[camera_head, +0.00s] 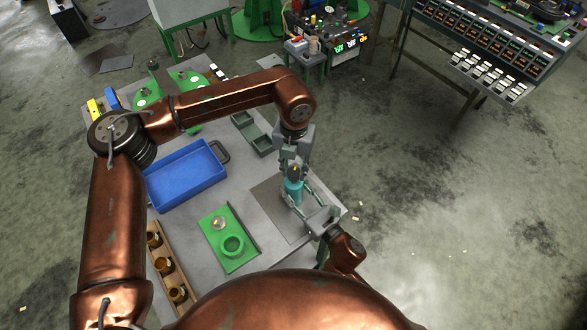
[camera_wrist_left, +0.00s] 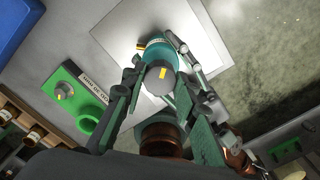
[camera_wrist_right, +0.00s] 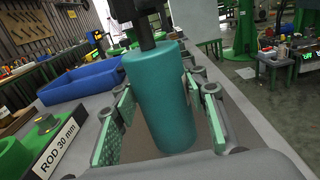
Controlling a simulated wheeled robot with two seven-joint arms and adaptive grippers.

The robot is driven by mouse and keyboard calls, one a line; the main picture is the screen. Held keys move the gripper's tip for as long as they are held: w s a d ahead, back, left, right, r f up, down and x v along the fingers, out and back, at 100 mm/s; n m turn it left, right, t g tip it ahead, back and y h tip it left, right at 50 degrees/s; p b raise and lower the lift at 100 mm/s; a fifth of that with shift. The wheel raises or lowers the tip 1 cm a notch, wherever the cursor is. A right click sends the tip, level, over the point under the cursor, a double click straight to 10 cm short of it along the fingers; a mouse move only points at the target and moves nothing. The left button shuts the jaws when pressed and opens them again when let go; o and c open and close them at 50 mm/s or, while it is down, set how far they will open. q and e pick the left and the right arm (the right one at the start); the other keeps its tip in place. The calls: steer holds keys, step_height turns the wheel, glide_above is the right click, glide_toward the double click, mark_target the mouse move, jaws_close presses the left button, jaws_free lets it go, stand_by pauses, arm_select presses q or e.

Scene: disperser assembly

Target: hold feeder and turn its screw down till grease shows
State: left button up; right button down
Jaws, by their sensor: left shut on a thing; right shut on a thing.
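The feeder is a teal cylinder (camera_head: 293,190) standing upright over the grey mat at the table's right side. My right gripper (camera_head: 299,193) is shut around its body. In the right wrist view the teal body (camera_wrist_right: 160,105) fills the space between the fingers. My left gripper (camera_head: 293,165) comes down from above and is shut on the screw at the feeder's top. In the left wrist view the screw's grey head (camera_wrist_left: 158,80) carries a yellow mark.
A green plate with a ring (camera_head: 232,244) and a "ROD 30 mm" label (camera_wrist_right: 58,152) lies left of the mat (camera_head: 265,201). A blue tray (camera_head: 186,175) sits behind it. A wooden rack (camera_head: 161,262) with brass parts lines the left edge.

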mark_target(294, 172)
arm_select(q)
steer(key=m, duration=0.8)
steer(key=shift+m, duration=0.4)
steer(key=m, duration=0.4)
steer(key=shift+m, duration=0.3)
steer(key=shift+d+m, duration=0.1)
steer(key=shift+m, duration=1.8)
steer(key=o, duration=1.2)
steer(key=shift+c, duration=0.2)
step_height(294, 172, up, 12)
